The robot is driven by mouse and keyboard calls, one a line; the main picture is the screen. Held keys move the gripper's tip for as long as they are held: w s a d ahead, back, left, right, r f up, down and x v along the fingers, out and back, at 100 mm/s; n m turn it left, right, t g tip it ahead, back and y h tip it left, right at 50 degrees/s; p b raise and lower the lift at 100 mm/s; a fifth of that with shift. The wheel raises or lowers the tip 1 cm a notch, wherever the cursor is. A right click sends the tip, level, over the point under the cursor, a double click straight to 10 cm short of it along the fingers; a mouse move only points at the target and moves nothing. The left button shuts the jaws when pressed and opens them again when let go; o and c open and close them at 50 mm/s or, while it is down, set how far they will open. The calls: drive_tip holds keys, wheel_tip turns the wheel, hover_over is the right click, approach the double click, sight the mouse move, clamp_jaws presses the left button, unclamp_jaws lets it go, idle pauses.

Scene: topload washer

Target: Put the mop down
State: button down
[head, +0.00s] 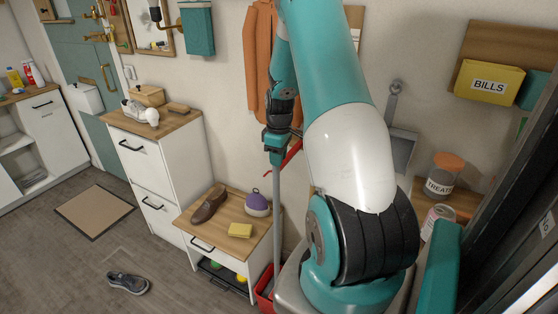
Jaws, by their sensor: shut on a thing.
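My gripper (277,158) is in the middle of the head view, shut on the mop (277,215). The mop shows as a thin grey pole running nearly upright from the jaws down past the low cabinet's right side. Its lower end is hidden or too small to tell, near a red object (264,290) at the floor, possibly a bucket. A red bar (289,157) slants just right of the jaws; I cannot tell what it belongs to.
A taller white cabinet (142,180) stands behind. A sneaker (127,283) lies on the floor; floor around the mat (94,212) is clear.

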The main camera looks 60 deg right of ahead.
sight(276, 170)
drive_tip(key=shift+d+f+p, duration=0.2)
drive_tip(key=shift+f+p, duration=0.25)
drive_tip(key=shift+f, duration=0.7)
drive_tip(key=shift+f, duration=0.2)
drive_tip(key=c, duration=0.9)
unclamp_jaws()
drive_tip(key=shift+c, duration=0.2)
drive_tip(key=shift+r, duration=0.1)
